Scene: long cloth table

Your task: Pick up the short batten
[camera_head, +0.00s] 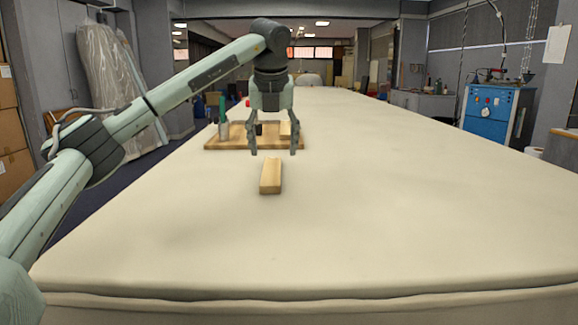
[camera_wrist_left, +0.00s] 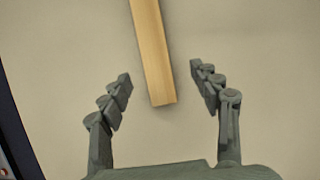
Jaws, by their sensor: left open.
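The short batten (camera_head: 270,176), a pale wooden bar, lies on the cloth table left of the middle in the head view, pointing away from me. My left gripper (camera_head: 274,152) is open and empty, fingers pointing down, and appears above the far end of the batten. In the left wrist view the batten (camera_wrist_left: 151,55) runs down from the top edge, and its near end lies between the lines of the two open fingertips of my left gripper (camera_wrist_left: 160,84). No contact with the fingers shows. My right gripper is not in view.
A wooden board (camera_head: 228,143) with a green-topped bottle (camera_head: 223,122) and other small items stands behind the gripper, partly hidden by it. The cloth table (camera_head: 400,200) is clear to the right and in front. Its front edge runs along the bottom of the head view.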

